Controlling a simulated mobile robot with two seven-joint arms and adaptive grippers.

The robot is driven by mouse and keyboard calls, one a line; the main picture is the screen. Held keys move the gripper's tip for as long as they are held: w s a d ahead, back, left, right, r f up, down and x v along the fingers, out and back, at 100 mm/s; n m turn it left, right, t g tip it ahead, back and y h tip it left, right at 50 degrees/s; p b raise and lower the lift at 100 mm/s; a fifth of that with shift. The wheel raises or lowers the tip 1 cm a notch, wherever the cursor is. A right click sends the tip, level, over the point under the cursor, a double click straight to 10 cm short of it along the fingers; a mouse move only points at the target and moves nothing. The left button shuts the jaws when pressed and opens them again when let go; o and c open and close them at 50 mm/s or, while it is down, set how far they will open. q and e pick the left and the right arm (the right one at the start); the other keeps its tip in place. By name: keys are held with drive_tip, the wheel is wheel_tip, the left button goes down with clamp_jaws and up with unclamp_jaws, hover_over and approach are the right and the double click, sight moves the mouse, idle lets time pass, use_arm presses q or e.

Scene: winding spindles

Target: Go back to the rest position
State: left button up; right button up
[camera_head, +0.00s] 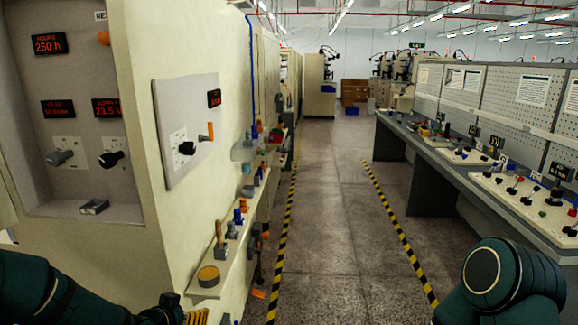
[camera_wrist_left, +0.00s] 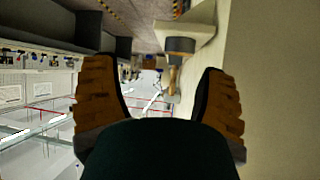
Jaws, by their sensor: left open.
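My left gripper (camera_head: 185,314) shows only in part at the bottom edge of the head view, low beside the cream machine. In the left wrist view, its two orange-brown fingers (camera_wrist_left: 160,85) stand wide apart, with nothing between them that they touch. The wrist picture is turned upside down, with the ceiling lamps low in it. My right arm shows as a dark green rounded link at the lower right of the head view. Its gripper is out of the picture.
The cream machine (camera_head: 130,190) with dials and red displays stands close on the left. Its narrow ledge (camera_head: 229,262) holds a round tan-topped piece (camera_head: 208,276) and several small parts. A long workbench (camera_head: 470,175) runs along the right. The aisle floor (camera_head: 340,230) between is clear.

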use_arm(q)
drive_tip(key=s+d+f+n+g, duration=0.2)
drive_tip(key=s+d+f+g, duration=0.2)
drive_tip(key=s+d+f, duration=0.3)
drive_tip(key=s+d+f+n+g+h, duration=0.1)
drive_tip(key=s+d+f+n+g, duration=0.2)
drive_tip(key=s, duration=1.3)
drive_tip(key=d+f+g, duration=0.2)
drive_tip(key=d+f, duration=0.3)
drive_tip(key=f, duration=0.3)
drive_tip(key=shift+s+d+f, duration=0.15)
drive_tip(key=shift+s+f, duration=0.05)
drive_tip(key=shift+f, duration=0.05)
drive_tip(key=c, duration=0.5)
drive_tip(key=shift+o, duration=0.2)
drive_tip(key=shift+d, duration=0.15)
